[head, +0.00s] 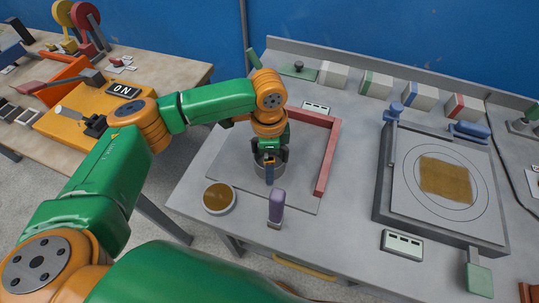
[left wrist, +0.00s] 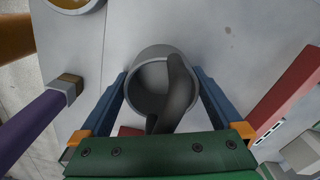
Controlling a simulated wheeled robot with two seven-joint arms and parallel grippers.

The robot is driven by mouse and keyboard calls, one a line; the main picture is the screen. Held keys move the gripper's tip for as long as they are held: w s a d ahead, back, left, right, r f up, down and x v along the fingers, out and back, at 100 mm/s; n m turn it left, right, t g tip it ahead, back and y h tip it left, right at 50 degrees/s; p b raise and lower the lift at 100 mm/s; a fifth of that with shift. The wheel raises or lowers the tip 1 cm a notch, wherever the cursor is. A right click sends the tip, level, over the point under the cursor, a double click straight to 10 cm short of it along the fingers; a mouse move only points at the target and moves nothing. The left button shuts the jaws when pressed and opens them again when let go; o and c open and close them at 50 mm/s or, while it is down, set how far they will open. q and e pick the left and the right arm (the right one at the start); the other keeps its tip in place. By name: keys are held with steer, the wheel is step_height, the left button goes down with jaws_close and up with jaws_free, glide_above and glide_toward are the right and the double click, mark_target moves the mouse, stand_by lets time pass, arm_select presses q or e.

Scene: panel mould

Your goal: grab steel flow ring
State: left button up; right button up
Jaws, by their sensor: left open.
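The steel flow ring (left wrist: 150,78) is a grey, round, open-topped ring standing on a flat grey plate. A dark curved shape crosses its opening; I cannot tell whether it is a shadow or a part. My left gripper (left wrist: 159,84) is open, with one blue finger on each side of the ring. Whether the fingers touch it is unclear. In the head view my left gripper (head: 270,164) points down over the ring (head: 281,173), partly hiding it. My right gripper is not in view.
A red L-shaped rail (head: 328,156) borders the plate at back and right. A round pot with brown contents (head: 219,197) and a purple-handled tool (head: 276,207) stand near the front. A square press-like fixture (head: 440,180) is at right.

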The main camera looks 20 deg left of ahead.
arm_select(q)
steer(key=shift+w, duration=0.1)
steer(key=c, duration=1.3)
